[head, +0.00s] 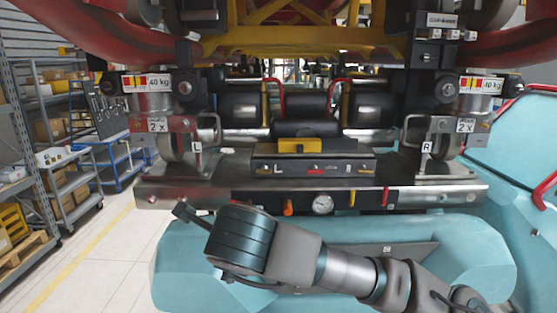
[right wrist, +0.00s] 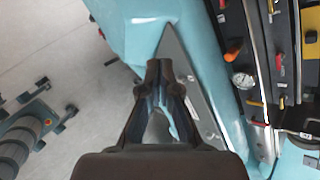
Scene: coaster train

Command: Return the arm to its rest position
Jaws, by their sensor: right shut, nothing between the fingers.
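My right arm (head: 345,270) reaches in from the lower right of the head view, in front of the teal base below the train. Its gripper (head: 187,213) is at the left end of the arm, mostly hidden behind the wrist. In the right wrist view the right gripper (right wrist: 158,66) is shut and empty, its fingertips together in front of a grey plate on the teal body. A dark banded part at the left edge of the wrist view looks like my left arm (right wrist: 22,135); its jaws are unclear. The head view shows no left arm.
The train's underside has a metal panel (head: 310,167) with a gauge (head: 322,204) and an orange knob (head: 288,208), just above my right arm. Teal padding (head: 490,240) stands at right.

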